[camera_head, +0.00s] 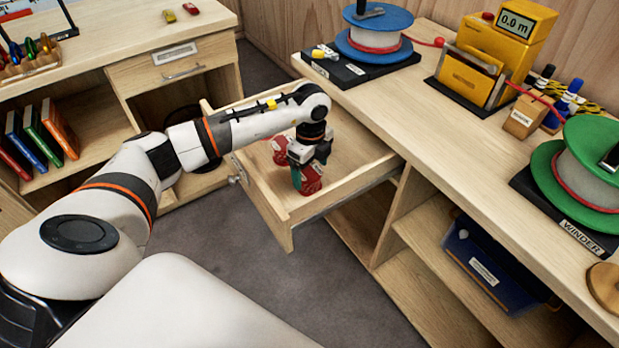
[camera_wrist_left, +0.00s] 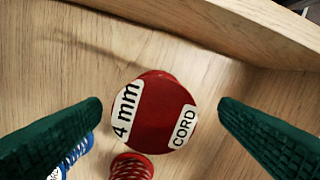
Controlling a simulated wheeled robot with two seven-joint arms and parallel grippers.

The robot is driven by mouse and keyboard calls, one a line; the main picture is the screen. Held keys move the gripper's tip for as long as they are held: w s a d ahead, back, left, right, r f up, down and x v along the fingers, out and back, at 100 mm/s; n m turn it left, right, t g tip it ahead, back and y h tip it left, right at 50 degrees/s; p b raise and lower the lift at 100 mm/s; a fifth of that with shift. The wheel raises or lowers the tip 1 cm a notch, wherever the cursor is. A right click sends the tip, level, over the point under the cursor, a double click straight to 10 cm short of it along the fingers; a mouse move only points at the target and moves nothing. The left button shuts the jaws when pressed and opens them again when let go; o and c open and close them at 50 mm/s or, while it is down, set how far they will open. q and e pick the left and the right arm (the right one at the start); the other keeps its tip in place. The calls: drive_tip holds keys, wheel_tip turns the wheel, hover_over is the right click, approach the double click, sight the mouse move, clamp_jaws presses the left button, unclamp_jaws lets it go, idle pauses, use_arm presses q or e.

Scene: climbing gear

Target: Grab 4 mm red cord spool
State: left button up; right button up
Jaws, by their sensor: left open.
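The red cord spool (camera_wrist_left: 152,125), seen end-on in the left wrist view, has white labels reading "4 mm" and "CORD". It stands in the open wooden drawer. My left gripper (camera_wrist_left: 160,108) is open, with its green-padded fingers on either side of the spool and visible gaps on both sides. In the head view my left gripper (camera_head: 306,160) points down into the drawer, above a red spool (camera_head: 309,182), and partly hides what is there. My right gripper is in neither view.
The drawer (camera_head: 345,192) has walls close around my gripper. Red-patterned cord (camera_wrist_left: 131,166) and blue-patterned cord (camera_wrist_left: 82,150) lie beside the spool. The right bench holds a blue reel (camera_head: 372,30), a yellow meter (camera_head: 485,60) and a green winder reel (camera_head: 585,165).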

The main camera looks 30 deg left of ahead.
use_arm(q)
drive_tip(key=f, duration=0.5)
drive_tip(key=shift+w+a+f, duration=0.1)
drive_tip(key=shift+w, duration=0.15)
